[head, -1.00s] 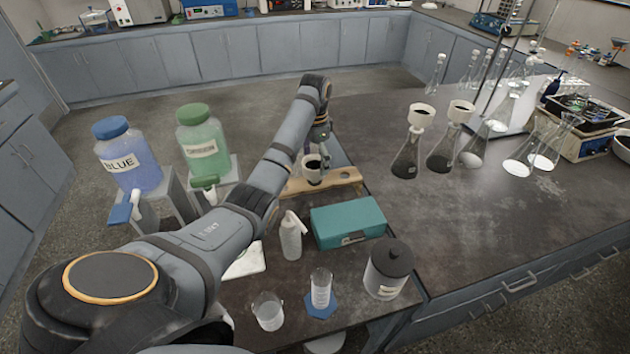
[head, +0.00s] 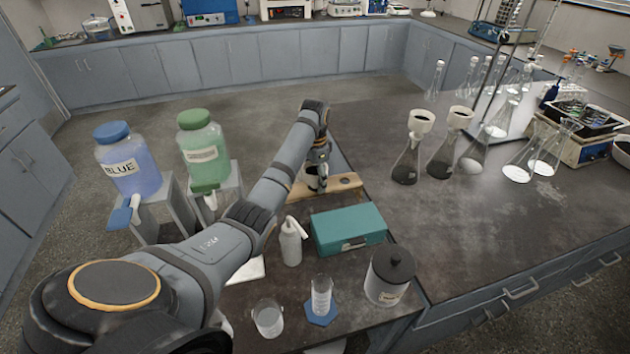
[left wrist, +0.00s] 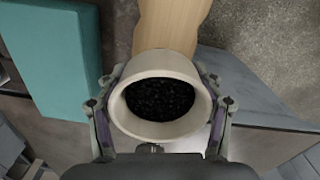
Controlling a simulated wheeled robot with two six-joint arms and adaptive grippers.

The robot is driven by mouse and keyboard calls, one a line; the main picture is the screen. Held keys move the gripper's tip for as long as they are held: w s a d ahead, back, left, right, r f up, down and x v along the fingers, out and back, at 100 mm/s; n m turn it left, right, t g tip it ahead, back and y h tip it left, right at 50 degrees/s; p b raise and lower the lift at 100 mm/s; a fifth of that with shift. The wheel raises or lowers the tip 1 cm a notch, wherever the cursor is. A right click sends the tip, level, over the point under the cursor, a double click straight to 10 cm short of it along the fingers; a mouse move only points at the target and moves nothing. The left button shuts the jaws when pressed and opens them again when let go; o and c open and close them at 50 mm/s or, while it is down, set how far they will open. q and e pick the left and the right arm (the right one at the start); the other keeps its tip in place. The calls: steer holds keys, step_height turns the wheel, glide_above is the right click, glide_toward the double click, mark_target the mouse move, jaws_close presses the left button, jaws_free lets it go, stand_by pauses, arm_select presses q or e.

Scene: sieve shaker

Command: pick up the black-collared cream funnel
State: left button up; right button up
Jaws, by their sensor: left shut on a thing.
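The cream funnel (left wrist: 160,131) fills the middle of the left wrist view, its round opening facing the camera and its inside dark. My left gripper (left wrist: 164,115) has one finger on each side of the funnel and is shut on it. In the head view the gripper (head: 317,172) is low over the wooden stand (head: 347,183) and largely covers the funnel. The black collar cannot be made out in the wrist view. I cannot tell whether the funnel still rests in the stand. My right gripper is not in view.
A teal box (head: 347,228) and a white wash bottle (head: 291,242) are close in front of the stand. Two other cream funnels (head: 421,121) (head: 459,117) sit on flasks to the right. Blue (head: 130,165) and green (head: 203,150) jugs stand left. Bench between box and flasks is clear.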

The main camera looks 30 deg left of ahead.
arm_select(q)
steer(key=shift+c, duration=0.3)
steer(key=shift+r, duration=0.55)
steer(key=r, duration=0.1)
steer(key=r+p, duration=0.1)
steer(key=r, duration=0.1)
steer(key=shift+s+d+r, duration=0.1)
steer(key=shift+d+r, duration=0.15)
steer(key=shift+d, duration=0.05)
steer(key=s+d+r+p, duration=0.2)
steer(key=d+r+p, duration=0.2)
steer(key=d+p, duration=0.2)
steer(key=s+d+r+p, duration=0.3)
steer(key=d+p, duration=0.3)
steer(key=p, duration=0.4)
steer(key=shift+s+r, duration=0.25)
steer(key=shift+r, duration=0.55)
